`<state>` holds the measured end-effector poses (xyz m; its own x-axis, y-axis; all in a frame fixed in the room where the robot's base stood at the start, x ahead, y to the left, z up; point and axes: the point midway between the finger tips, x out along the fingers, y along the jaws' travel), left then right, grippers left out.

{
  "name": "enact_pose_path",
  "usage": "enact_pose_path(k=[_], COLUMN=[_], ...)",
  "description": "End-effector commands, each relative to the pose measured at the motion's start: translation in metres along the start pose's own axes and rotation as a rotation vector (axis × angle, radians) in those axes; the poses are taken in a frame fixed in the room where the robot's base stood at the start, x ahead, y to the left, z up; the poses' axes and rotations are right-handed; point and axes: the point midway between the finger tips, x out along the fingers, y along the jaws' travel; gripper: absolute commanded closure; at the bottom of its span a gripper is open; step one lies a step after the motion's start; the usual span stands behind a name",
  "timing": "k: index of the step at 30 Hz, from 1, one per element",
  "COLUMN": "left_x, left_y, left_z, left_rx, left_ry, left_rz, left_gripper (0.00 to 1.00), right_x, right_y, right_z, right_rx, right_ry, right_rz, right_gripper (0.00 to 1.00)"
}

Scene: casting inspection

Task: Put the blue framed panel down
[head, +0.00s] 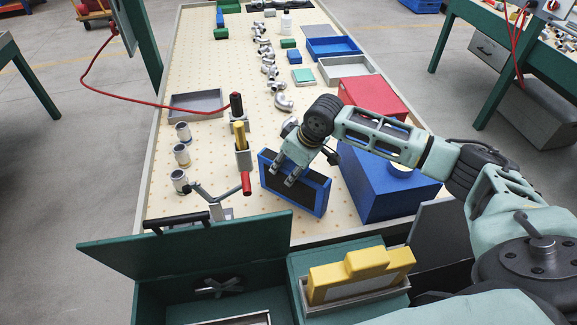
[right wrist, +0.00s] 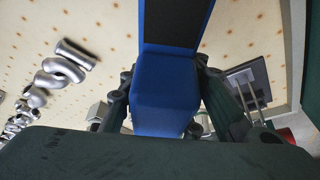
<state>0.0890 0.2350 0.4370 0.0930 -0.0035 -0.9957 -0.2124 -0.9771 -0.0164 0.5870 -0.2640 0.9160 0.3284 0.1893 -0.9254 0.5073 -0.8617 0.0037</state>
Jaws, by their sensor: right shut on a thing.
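The blue framed panel (head: 323,201) has a blue rim and a dark face. In the right wrist view the panel's blue edge (right wrist: 166,105) sits between the two fingers of the right gripper (right wrist: 167,112). I cannot tell whether its lower edge touches the table. My left gripper is not in view.
A large blue box (head: 378,195) stands close to the right of the panel, with a red box (head: 374,94) behind. Silver pipe fittings (head: 283,102) lie behind.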

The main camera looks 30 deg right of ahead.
Motion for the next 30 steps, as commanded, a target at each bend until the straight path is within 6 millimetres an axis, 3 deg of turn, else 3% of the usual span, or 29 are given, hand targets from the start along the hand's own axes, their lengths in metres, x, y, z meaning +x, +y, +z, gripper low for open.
enact_pose_path(k=[1,2,7,20,30], left_x=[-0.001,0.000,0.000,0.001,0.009], left_y=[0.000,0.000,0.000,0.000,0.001], left_z=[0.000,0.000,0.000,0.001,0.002], left_rx=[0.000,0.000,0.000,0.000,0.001], left_ry=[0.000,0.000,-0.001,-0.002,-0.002], left_rz=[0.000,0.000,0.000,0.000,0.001], left_gripper=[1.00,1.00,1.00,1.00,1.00], right_x=[0.001,0.001,0.001,-0.006,-0.074], right_y=[0.000,0.000,0.000,0.000,0.001], right_z=[0.000,0.001,0.001,0.000,-0.001], right_rx=[0.000,0.000,0.000,0.001,0.001], right_ry=[0.001,0.000,-0.001,0.000,0.002], right_rz=[0.000,0.000,0.000,0.000,0.002], right_gripper=[1.00,0.67,0.52,0.50,0.50])
